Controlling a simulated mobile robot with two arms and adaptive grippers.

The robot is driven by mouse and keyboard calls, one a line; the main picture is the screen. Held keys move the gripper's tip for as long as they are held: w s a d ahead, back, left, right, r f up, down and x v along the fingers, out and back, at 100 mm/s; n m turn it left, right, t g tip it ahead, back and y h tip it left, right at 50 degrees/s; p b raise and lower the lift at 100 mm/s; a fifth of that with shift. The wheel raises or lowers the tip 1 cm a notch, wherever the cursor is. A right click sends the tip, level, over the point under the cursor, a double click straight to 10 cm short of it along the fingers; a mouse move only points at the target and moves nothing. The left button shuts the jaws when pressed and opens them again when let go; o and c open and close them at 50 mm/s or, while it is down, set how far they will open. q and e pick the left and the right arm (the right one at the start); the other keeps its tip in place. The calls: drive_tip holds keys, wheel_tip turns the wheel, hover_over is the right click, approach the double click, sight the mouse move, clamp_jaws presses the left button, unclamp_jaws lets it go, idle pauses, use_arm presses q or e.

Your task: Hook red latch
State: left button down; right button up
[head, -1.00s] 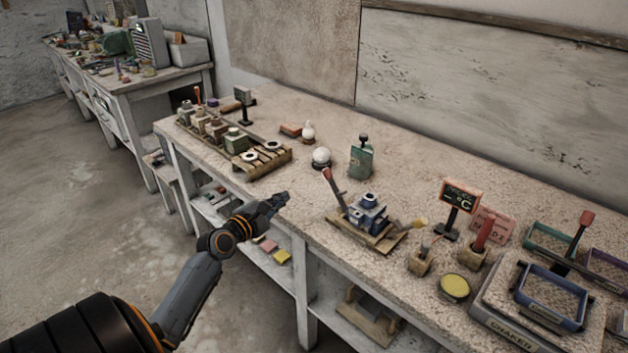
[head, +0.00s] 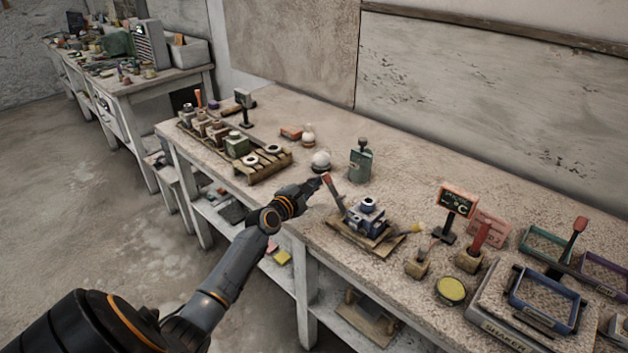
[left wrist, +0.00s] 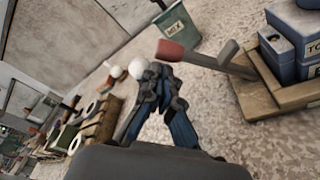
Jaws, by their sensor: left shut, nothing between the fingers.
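A lever with a red tip (head: 328,181), which looks like the red latch, leans up and left from a blue mould block (head: 366,214) on a small wooden board (head: 352,234). In the left wrist view the red tip (left wrist: 177,51) is just beyond and right of my fingers, with a narrow gap in the picture. My left gripper (head: 316,184) is shut and empty, just left of the red tip in the head view. The same gripper (left wrist: 157,76) fills the middle of the left wrist view. My right gripper is not in view.
A white sphere (head: 320,161) and a green tin (head: 361,164) stand just behind the lever. A wooden rack (head: 262,168) with moulds is at left.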

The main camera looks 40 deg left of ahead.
sight(329, 183)
use_arm(q)
drive_tip(key=shift+f, duration=0.1)
idle(0.3)
drive_tip(key=shift+d+r+m, duration=0.2)
drive_tip(key=shift+r+m, duration=0.05)
drive_tip(key=shift+m, duration=0.05)
drive_tip(key=shift+d+r+p, duration=0.15)
drive_tip(key=shift+r+p, duration=0.05)
drive_tip(key=shift+p, duration=0.1)
drive_tip(key=shift+d+r+m+p, duration=0.4)
drive_tip(key=shift+d+r+m, duration=0.15)
drive_tip(key=shift+m, duration=0.25)
drive_tip(key=d+m, duration=0.1)
drive_tip(key=d+r+m+t+p, duration=0.1)
drive_tip(key=d+m, duration=0.1)
drive_tip(key=shift+s+d+r+y, duration=0.2)
drive_tip(key=shift+d+y, duration=0.1)
drive_tip(key=shift+d+r+m, duration=0.15)
drive_tip(key=shift+d+m, duration=0.85)
drive_tip(key=shift+m, duration=0.2)
